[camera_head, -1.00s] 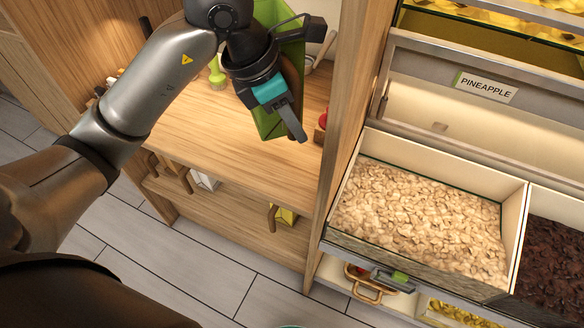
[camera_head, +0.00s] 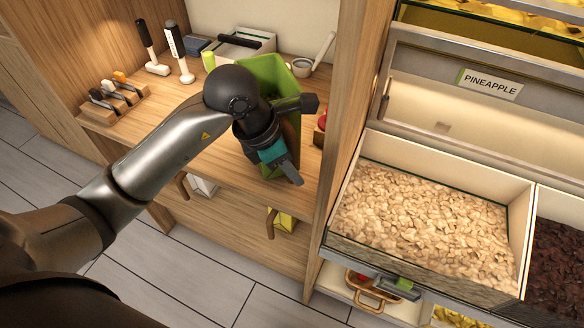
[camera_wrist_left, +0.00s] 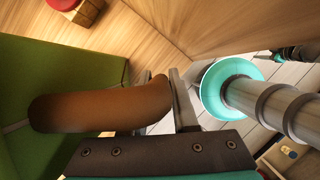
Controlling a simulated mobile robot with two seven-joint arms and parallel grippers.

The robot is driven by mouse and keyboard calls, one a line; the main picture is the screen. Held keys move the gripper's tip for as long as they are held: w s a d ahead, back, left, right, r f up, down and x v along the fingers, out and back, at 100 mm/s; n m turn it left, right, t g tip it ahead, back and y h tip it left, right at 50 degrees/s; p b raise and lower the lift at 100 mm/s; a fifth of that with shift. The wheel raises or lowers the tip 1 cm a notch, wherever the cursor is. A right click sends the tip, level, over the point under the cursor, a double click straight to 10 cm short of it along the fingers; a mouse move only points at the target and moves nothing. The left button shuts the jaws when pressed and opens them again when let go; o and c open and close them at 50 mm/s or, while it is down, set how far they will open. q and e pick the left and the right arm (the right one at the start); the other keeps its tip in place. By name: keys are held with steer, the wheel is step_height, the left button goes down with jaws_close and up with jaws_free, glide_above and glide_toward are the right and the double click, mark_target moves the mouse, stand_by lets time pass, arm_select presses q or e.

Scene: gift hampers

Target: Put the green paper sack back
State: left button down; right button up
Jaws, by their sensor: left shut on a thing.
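The green paper sack (camera_head: 268,72) is at the right part of the wooden counter, close to the upright panel. It is partly hidden behind my left arm. My left gripper (camera_head: 292,178) points down in front of the sack and is shut on its brown handle. In the left wrist view the brown handle (camera_wrist_left: 85,108) runs to the fingers (camera_wrist_left: 162,100), with the sack's green wall (camera_wrist_left: 60,60) beside it. I cannot tell whether the sack's bottom touches the counter.
A red thing (camera_head: 321,122) is by the wooden upright (camera_head: 345,110). An open drawer (camera_head: 520,225) stands to the right.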

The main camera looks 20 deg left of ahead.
steer(key=shift+f, duration=0.15)
arm_select(q)
steer(key=c, duration=1)
jaws_free()
steer(key=shift+f, duration=0.1)
steer(key=o, duration=0.3)
arm_select(e)
steer(key=shift+s, duration=0.2)
arm_select(q)
steer(key=shift+a+r, duration=0.1)
steer(key=shift+r, duration=0.4)
steer(key=p+v, duration=0.2)
steer(key=v, duration=0.9)
steer(key=shift+s+r+p, duration=0.1)
steer(key=shift+s+p, duration=0.15)
steer(key=shift+p, duration=0.05)
arm_select(e)
steer(key=shift+g, duration=0.3)
steer(key=s+a+r, duration=0.2)
steer(key=shift+s+a+r, duration=0.15)
steer(key=shift+s+r, duration=0.2)
steer(key=shift+s, duration=0.05)
steer(key=shift+w, duration=0.15)
